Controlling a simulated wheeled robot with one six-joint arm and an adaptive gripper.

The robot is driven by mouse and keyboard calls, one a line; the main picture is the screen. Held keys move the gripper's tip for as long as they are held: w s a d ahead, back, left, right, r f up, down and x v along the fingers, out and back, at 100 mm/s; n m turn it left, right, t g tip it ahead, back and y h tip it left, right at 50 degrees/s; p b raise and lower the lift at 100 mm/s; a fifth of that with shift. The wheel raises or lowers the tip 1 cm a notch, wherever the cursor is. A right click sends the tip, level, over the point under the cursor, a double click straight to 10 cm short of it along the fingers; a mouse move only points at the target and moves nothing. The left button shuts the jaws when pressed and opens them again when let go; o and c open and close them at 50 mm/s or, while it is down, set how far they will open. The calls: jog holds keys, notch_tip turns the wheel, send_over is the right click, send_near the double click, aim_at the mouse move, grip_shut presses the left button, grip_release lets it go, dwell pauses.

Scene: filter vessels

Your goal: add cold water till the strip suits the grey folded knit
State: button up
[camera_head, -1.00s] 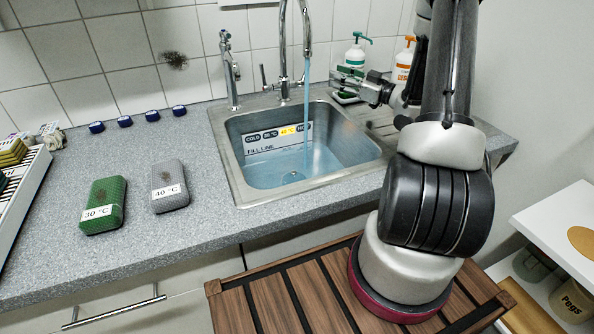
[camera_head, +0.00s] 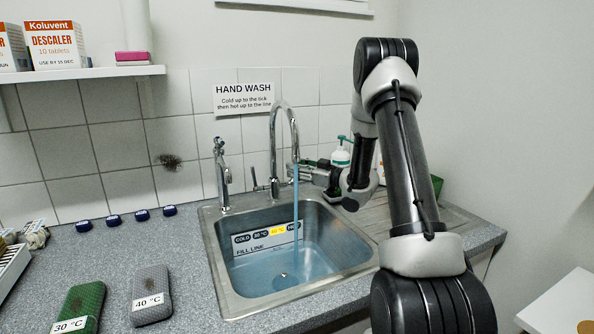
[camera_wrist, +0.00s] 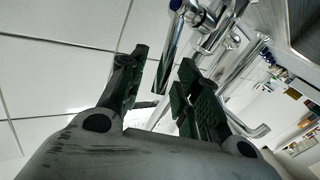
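The grey folded knit (camera_head: 151,290), with a 40 °C label, lies on the counter left of the sink (camera_head: 335,262). Water runs from the tall curved tap (camera_head: 284,115) in a bluish stream (camera_head: 295,215) into the sink.
A green folded knit (camera_head: 82,305) labelled 30 °C lies at the left. A shorter tap (camera_head: 221,175) stands left of the curved one. A HAND WASH sign (camera_head: 243,98) says cold to the tick, then hot to the line. A green-topped pump bottle (camera_head: 341,152) stands behind my arm.

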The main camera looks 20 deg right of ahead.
jog(key=shift+a, duration=0.1)
grip_shut()
jog(key=shift+w+r+m+g+h, duration=0.4)
jog(key=shift+w+m+g, duration=0.1)
jog(key=shift+w+g, duration=0.3)
jog(key=shift+w+m+g+h, duration=0.5)
jog(key=shift+w+m+g, duration=0.4)
jog(key=shift+g, duration=0.3)
grip_release()
